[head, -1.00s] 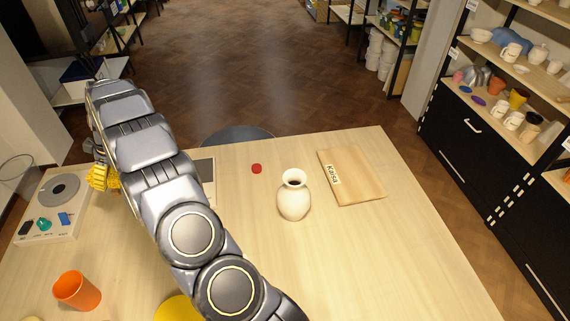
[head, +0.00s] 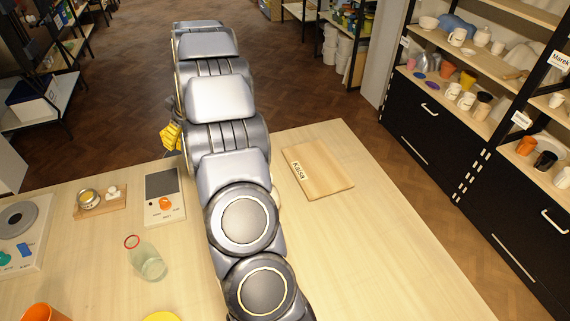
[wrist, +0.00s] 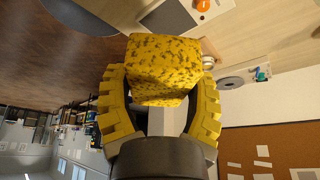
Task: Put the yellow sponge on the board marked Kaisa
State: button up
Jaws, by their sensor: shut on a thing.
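The yellow sponge (wrist: 163,68) is a speckled block held between the two yellow fingers of my gripper (wrist: 162,82) in the wrist view. In the head view my arm hides the sponge, and only a yellow part of my gripper (head: 172,137) shows at the arm's left side, near the table's far edge. The board marked Kaisa (head: 325,172) is a pale wooden rectangle lying flat on the table, right of my arm.
A white vase stands mostly hidden behind my arm. Left of the arm are a scale (head: 165,206), a small wooden tray (head: 103,208) with a tin, a clear glass (head: 150,262) and an orange cup (head: 45,313). The table right of the board is clear.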

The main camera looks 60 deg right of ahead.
jog(key=s+d+m+g+h, duration=0.1)
jog(key=s+d+m, duration=0.2)
jog(key=s, duration=0.7)
jog(key=s+d+m+h, duration=0.1)
jog(key=s+d+m, duration=0.25)
jog(key=s, duration=0.75)
jog(key=s+d+m+g+h, duration=0.15)
jog(key=s+d, duration=0.25)
jog(key=s, duration=0.6)
send_over(315, 164)
jog(key=shift+m+t, duration=0.3)
jog(key=shift+t, duration=0.15)
jog(key=f, duration=1.5)
jog(key=shift+s+a+f, duration=0.15)
jog(key=shift+s+a, duration=0.25)
jog(key=shift+d+f, duration=0.15)
jog(key=shift+f, duration=1.5)
jog(key=shift+w+f, duration=0.1)
jog(key=o, duration=1)
